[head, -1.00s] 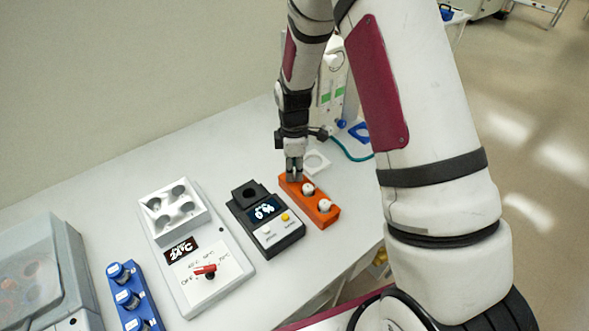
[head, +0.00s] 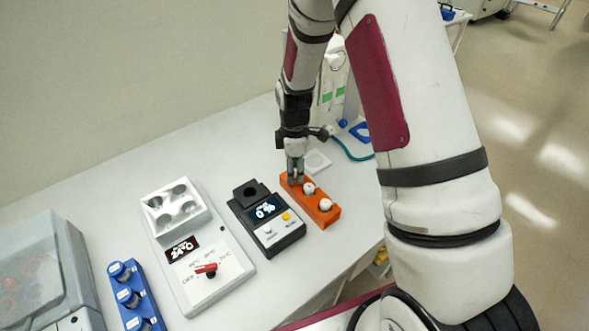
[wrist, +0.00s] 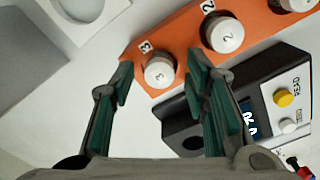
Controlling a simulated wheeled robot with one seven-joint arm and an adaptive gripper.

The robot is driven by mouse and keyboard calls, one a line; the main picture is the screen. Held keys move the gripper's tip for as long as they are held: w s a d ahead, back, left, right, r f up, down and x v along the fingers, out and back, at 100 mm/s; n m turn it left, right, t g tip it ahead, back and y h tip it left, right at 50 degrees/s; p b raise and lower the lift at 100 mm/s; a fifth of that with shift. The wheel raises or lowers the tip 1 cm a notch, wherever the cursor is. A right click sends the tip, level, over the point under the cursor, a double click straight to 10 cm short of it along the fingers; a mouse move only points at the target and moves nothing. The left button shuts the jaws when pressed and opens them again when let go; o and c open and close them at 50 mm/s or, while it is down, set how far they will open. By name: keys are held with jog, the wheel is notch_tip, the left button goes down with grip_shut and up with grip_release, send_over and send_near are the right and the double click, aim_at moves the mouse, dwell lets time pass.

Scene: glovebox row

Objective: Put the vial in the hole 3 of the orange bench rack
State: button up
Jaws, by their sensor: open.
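The orange bench rack (head: 331,218) stands on the white bench; in the wrist view its orange top (wrist: 180,38) bears printed numbers 3 and 2. A white-capped vial marked 3 (wrist: 160,72) sits upright in the rack beside the number 3. My gripper (wrist: 161,84) is open, with one finger on each side of this vial's cap and visible gaps to it. In the head view my gripper (head: 296,181) is over the far end of the rack and hides that vial.
A capped vial marked 2 (wrist: 225,35) and another (wrist: 298,2) fill the neighbouring places. A black meter (head: 268,222) stands close left of the rack. A white heater block (head: 205,262) and a blue rack (head: 137,300) stand further left. A white square ring (head: 318,161) lies behind.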

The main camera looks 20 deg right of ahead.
notch_tip(320, 180, up, 12)
jog(key=f+b, duration=0.1)
jog(key=b, duration=0.1)
jog(key=s+r+m+t, duration=0.3)
jog(key=s+r+m, duration=0.55)
jog(key=r, duration=0.75)
jog(key=s+r+m+t, duration=0.1)
jog(key=s+r+m, duration=0.1)
jog(key=s, duration=0.5)
jog(key=s+r+m+t, duration=0.1)
jog(key=s+r+m, duration=0.2)
jog(key=s, duration=0.5)
jog(key=shift+m+t, duration=0.3)
jog(key=shift+m, duration=0.35)
jog(key=shift+r, duration=0.1)
